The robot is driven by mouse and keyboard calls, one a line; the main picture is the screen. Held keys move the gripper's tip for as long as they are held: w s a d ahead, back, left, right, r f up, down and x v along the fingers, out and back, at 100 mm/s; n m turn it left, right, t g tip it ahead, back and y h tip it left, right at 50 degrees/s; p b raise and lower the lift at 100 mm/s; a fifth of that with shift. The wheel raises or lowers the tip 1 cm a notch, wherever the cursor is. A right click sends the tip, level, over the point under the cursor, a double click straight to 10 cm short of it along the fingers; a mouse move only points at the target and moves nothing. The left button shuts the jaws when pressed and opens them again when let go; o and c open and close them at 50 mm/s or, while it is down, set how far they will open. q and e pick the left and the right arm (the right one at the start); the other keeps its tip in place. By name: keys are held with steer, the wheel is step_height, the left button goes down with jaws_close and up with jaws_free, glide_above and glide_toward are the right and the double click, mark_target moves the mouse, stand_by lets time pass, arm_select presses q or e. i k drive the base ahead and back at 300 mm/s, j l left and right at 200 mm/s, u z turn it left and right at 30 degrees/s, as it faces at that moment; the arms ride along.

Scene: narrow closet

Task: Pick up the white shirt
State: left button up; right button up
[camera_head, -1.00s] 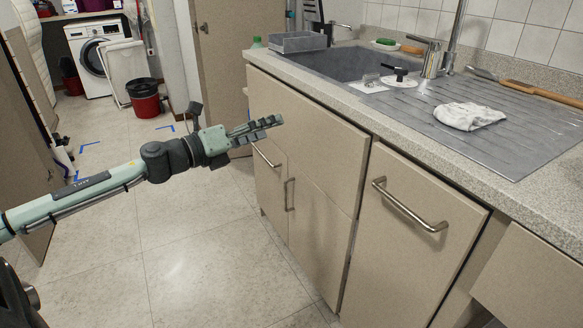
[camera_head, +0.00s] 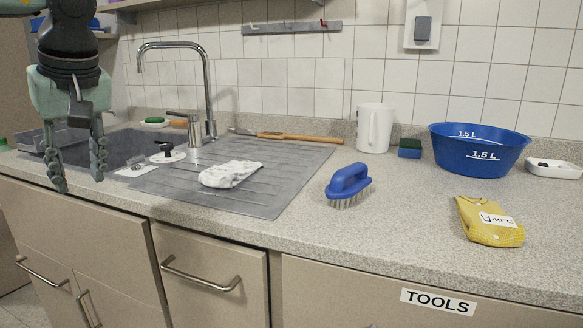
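A white folded cloth (camera_head: 230,174), the only white garment-like thing in view, lies on the grey ribbed drainboard (camera_head: 262,203) right of the sink. I cannot tell for sure that it is a shirt. My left gripper (camera_head: 78,172) hangs pointing down in front of the sink at the left. Its two fingers are spread apart with nothing between them. It is well to the left of the cloth and higher than the counter. My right gripper is not in view.
A tall tap (camera_head: 208,85) stands behind the drainboard, with a wooden-handled tool (camera_head: 300,137) beside it. A blue brush (camera_head: 349,187), white jug (camera_head: 375,128), blue bowl (camera_head: 480,150) and yellow folded cloth (camera_head: 488,222) stand to the right. Counter at front is clear.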

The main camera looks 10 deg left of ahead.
mark_target(228, 175)
steer(key=j+z, duration=0.15)
steer(key=z, duration=0.25)
steer(key=j+z, duration=0.15)
steer(key=z, duration=0.25)
steer(key=j+z, duration=0.15)
steer(key=z, duration=0.2)
steer(key=j+z, duration=0.15)
steer(key=z, duration=0.25)
steer(key=k+j+z, duration=0.15)
steer(key=j+z, duration=0.15)
steer(key=k+j+z, duration=0.35)
steer(key=j+z, duration=0.2)
steer(key=k+j, duration=0.4)
steer(key=k+j+z, duration=0.1)
steer(key=k+j, duration=0.3)
steer(key=j, duration=0.25)
